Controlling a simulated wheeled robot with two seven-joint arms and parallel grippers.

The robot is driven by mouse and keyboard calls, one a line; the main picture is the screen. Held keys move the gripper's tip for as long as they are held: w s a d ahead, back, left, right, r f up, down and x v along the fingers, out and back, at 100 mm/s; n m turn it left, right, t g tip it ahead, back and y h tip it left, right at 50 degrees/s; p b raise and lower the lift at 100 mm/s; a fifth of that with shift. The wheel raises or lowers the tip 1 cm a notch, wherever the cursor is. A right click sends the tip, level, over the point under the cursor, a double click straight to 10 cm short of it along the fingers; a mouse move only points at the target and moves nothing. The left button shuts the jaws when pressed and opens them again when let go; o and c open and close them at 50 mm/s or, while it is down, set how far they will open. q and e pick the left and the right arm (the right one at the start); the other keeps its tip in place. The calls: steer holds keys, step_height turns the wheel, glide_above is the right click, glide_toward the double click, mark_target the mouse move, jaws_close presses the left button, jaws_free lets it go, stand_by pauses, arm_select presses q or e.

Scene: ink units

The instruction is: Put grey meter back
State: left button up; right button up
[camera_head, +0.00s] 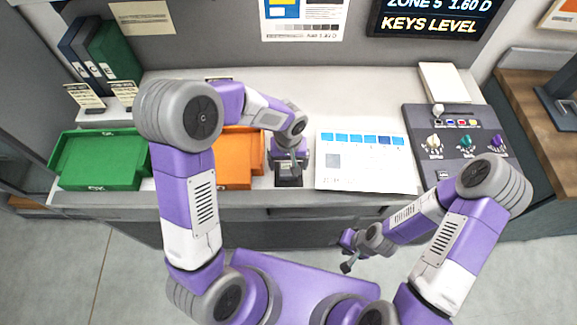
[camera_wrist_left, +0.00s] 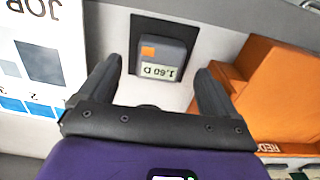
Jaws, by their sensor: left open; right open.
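The grey meter (camera_wrist_left: 161,62) shows in the left wrist view, with an orange square and a label reading 1.60 D. It sits on a black square pad (camera_wrist_left: 140,27) on the worktop. In the head view the pad (camera_head: 289,181) lies between the orange tray and the chart sheet, and my left gripper (camera_head: 289,163) hides most of the meter. My right gripper (camera_head: 347,254) is open and empty in front of the counter.
An orange tray (camera_head: 237,184) stands just left of the pad, and a green tray (camera_head: 100,184) further left. The chart sheet (camera_head: 350,178) lies to the right. A dark control panel (camera_head: 421,121) with knobs is beyond it. A screen (camera_head: 436,18) reads "ZONE 5 1.60 D, KEYS LEVEL".

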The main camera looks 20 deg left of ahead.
arm_select(q)
step_height(320, 180, up, 8)
steer(key=shift+r+p, duration=0.2)
steer(key=shift+p, duration=0.2)
arm_select(e)
steer(key=shift+r, duration=0.45)
steer(key=shift+s, duration=0.1)
